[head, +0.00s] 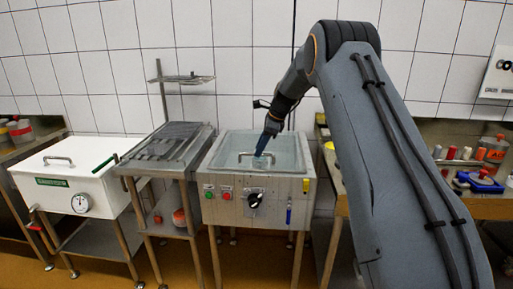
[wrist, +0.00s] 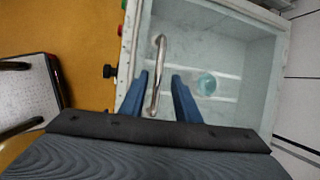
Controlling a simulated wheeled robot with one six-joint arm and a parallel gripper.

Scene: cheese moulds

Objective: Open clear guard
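The clear guard (wrist: 225,50) is a see-through lid over the steel machine's basin; it also shows in the head view (head: 285,152) and looks closed. A metal bar handle (wrist: 161,48) stands on it, near the front edge; it also shows in the head view (head: 246,154). My gripper (wrist: 163,82) has two blue fingers pointing at the guard, and it also shows in the head view (head: 264,152) at the handle. The fingers are apart, with the handle between them, nearer the left finger. I cannot tell whether either finger touches it.
The machine's front panel carries green and red buttons (head: 226,196) and a black knob (head: 255,200). A slatted steel table (head: 165,150) and a white lidded vat (head: 72,175) stand to the left. A cluttered bench (head: 470,208) is at right. A tiled wall is close behind.

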